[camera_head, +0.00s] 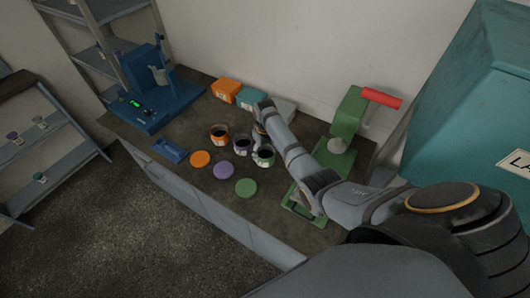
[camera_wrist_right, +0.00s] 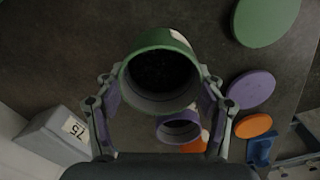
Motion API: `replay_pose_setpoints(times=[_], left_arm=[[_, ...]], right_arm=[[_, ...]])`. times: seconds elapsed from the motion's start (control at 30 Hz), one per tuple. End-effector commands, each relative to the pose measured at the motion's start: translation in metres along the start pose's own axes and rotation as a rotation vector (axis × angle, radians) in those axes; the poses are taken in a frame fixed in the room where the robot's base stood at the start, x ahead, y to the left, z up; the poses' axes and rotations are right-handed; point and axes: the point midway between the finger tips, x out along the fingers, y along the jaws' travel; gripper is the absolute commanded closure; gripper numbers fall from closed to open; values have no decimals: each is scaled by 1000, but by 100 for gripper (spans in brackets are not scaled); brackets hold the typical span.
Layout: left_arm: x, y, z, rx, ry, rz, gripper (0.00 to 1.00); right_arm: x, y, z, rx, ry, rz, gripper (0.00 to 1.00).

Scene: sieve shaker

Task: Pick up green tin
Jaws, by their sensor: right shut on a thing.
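The green tin (camera_head: 265,159) stands open on the dark worktop, at the right end of a short row of tins. In the right wrist view the tin (camera_wrist_right: 160,44) has a green rim and dark contents. My right gripper (camera_head: 262,143) is shut on it, with one finger at each side of the tin in the right wrist view (camera_wrist_right: 162,92). I cannot tell whether the tin is lifted off the worktop. The green lid (camera_head: 246,187) lies flat in front of it. My left gripper is not in view.
A purple tin (camera_head: 239,149) and an orange tin (camera_head: 219,139) stand left of the green tin. Purple (camera_head: 223,169) and orange (camera_head: 200,159) lids lie in front. A green press with a red handle (camera_head: 381,97) stands at right, a blue machine (camera_head: 160,102) at left. Boxes (camera_head: 225,89) stand behind.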

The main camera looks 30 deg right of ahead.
Motion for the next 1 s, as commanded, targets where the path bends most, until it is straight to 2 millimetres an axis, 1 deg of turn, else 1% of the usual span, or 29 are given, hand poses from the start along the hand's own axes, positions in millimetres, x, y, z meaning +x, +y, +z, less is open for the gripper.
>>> replay_pose_setpoints(times=[0.03, 0.2, 0.33, 0.37, 0.4, 0.43, 0.47, 0.5, 0.63, 0.7, 0.8, 1.0], left_arm=[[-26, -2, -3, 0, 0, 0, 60], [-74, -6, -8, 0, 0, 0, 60], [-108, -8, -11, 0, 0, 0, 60], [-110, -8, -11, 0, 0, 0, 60], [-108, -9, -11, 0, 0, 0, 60], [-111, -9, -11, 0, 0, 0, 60], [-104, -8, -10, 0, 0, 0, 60], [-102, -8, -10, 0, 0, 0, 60], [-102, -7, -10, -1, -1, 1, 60], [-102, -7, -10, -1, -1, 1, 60], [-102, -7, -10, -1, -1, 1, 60], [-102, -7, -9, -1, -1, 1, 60]], right_arm=[[-21, -8, 2, -2, 0, -3, 65], [-53, -31, 8, -2, 0, -3, 65], [-74, -49, 13, -2, -1, -3, 65], [-74, -56, 14, -3, 0, -5, 65], [-74, -69, 18, -3, 0, -5, 65], [-77, -77, 19, -3, 2, -7, 65], [-74, -84, 21, -4, 2, -5, 65], [-78, -93, 23, -2, 3, -5, 65], [-89, -116, 29, -2, 2, -4, 65], [-93, -124, 32, -2, 2, -3, 65], [-97, -131, 34, -1, 1, -1, 65], [-99, -136, 35, 0, 1, -1, 65]])
